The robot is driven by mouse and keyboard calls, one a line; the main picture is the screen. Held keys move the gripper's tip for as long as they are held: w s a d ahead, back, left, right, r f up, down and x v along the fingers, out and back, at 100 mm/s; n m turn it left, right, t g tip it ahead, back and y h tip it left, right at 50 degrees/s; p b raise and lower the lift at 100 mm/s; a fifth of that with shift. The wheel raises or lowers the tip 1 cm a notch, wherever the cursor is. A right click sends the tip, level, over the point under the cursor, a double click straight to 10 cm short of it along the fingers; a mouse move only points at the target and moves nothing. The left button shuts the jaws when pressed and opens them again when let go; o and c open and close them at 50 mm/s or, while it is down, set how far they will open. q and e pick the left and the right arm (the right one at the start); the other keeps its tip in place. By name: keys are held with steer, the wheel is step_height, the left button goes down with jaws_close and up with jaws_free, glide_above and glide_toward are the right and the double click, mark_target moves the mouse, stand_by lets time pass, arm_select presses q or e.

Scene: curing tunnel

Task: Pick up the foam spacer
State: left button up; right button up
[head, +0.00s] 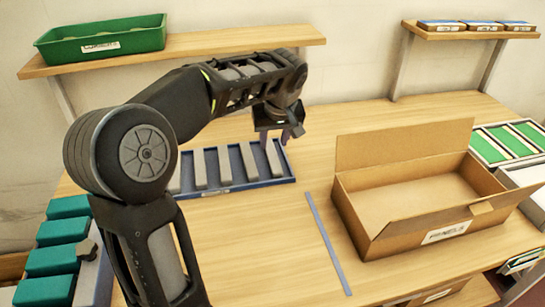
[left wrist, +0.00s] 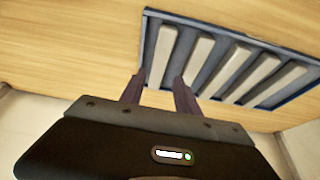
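Several light grey foam spacers stand in a row in a blue tray (head: 235,188) on the table, one of them the rightmost spacer (head: 273,157). My left gripper (head: 292,136) hangs over the right end of the tray. In the left wrist view, its two dark fingers (left wrist: 159,77) are apart. They appear on either side of the near end of the outermost spacer (left wrist: 158,54) in the blue tray (left wrist: 228,31). I cannot tell how far the fingertips are above it. Nothing is seen held. My right gripper is not in view.
An open cardboard box (head: 424,222) stands right of the tray, with a thin blue strip (head: 327,243) on the table between them. Teal blocks (head: 62,232) lie at the left. A green bin (head: 103,42) sits on the back shelf. Bare table surrounds the strip.

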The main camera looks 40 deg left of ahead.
mark_target(272, 154)
arm_select(q)
steer(key=shift+x, duration=0.85)
steer(key=shift+p+x, duration=0.35)
steer(key=shift+x, duration=2.25)
steer(key=shift+d, duration=0.1)
jaws_close()
